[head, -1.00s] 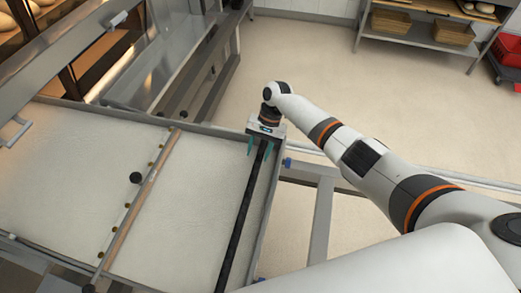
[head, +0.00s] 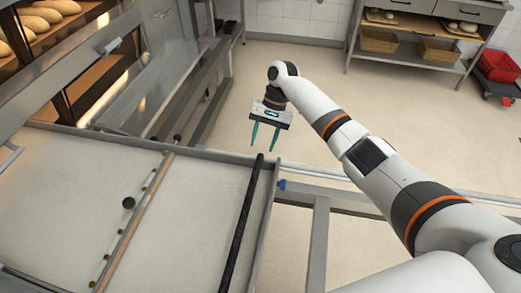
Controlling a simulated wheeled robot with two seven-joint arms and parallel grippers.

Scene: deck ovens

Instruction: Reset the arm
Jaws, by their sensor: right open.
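My right gripper (head: 266,137) is in the head view, with its two green fingers apart and nothing between them. It hangs in the air just past the far right corner of the loader tray (head: 60,175), above or near the end of a black bar (head: 242,222) that lies along the tray's right side. The fingers look clear of the bar. My left gripper is out of view.
Deck ovens with bread loaves (head: 45,20) stand at the upper left. A wooden strip with knobs (head: 135,220) crosses the tray. A shelf with baskets (head: 380,40) and a red crate (head: 499,66) are at the back right. The floor (head: 320,95) between is open.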

